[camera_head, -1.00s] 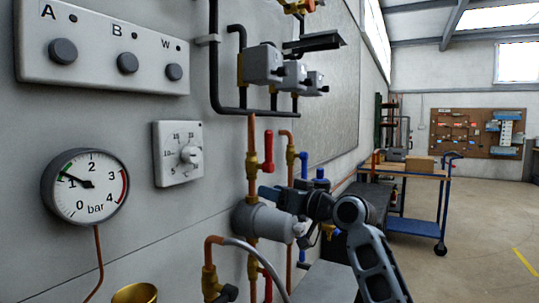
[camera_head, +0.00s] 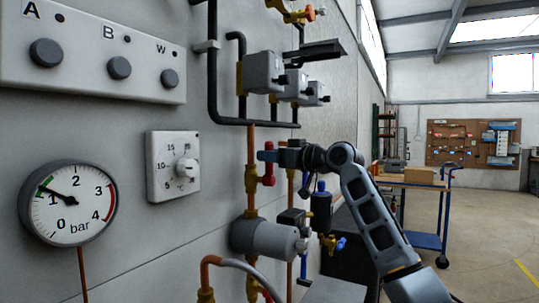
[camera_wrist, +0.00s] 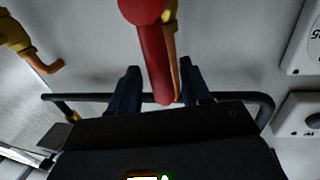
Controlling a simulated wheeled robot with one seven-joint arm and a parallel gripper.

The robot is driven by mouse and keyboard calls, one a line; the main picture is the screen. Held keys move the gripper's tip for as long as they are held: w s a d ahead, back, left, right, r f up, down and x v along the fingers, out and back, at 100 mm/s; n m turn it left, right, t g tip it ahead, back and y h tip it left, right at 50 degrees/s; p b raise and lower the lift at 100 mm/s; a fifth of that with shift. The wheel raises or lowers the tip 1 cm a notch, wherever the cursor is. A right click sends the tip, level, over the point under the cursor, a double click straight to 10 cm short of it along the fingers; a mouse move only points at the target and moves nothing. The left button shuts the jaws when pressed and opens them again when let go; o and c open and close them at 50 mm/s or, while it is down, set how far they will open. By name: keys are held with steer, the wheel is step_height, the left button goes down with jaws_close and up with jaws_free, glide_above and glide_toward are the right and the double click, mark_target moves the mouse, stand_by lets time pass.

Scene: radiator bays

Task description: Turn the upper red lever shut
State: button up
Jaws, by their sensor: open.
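The upper red lever (camera_head: 268,166) sits on a brass valve (camera_head: 251,178) on the vertical copper pipe and stands upright, in line with that pipe. In the wrist view the red lever (camera_wrist: 153,50) runs down between the two dark fingers of my gripper (camera_wrist: 160,80). The fingers are open, one on each side of the lever, with gaps showing. In the head view my gripper (camera_head: 270,156) is at the upper part of the lever and hides some of it.
A grey cylindrical pump (camera_head: 265,238) is below the valve. A lower red lever (camera_head: 267,296) shows at the bottom edge. Grey valve heads (camera_head: 262,72) and black pipework are above. A pressure gauge (camera_head: 68,203) and a thermostat (camera_head: 172,165) are on the wall to the left.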

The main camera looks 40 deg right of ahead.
steer(key=shift+w+a, duration=0.1)
steer(key=shift+w, duration=0.5)
jaws_close()
